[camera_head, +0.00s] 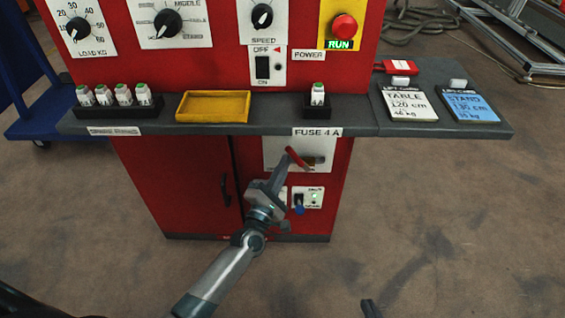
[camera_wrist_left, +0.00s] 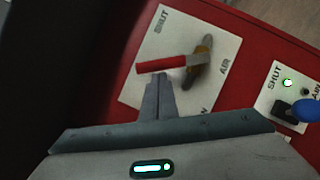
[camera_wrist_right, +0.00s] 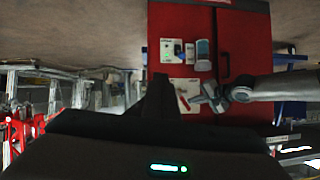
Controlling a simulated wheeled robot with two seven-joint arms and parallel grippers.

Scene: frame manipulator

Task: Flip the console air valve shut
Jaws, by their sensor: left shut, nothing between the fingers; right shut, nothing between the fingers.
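The air valve has a red lever (camera_head: 296,157) and a brass body on a white plate (camera_head: 275,159) low on the red console, under the shelf. In the left wrist view the lever (camera_wrist_left: 162,65) points left from the brass body (camera_wrist_left: 203,62), between the "SHUT" marking and the lower, partly hidden marking. My left gripper (camera_head: 283,164) is shut and empty. Its fingertips (camera_wrist_left: 160,76) are right beside the lever's underside; contact cannot be told. My right gripper (camera_wrist_right: 158,82) is shut and empty, away from the console; its dark tip (camera_head: 370,308) shows at the head view's bottom edge.
A smaller panel (camera_head: 312,197) with a blue lever (camera_head: 299,209) and a green light sits just below the valve. The grey shelf (camera_head: 220,128) overhangs it, bearing a yellow tray (camera_head: 213,93) and several fuses. The floor in front is clear.

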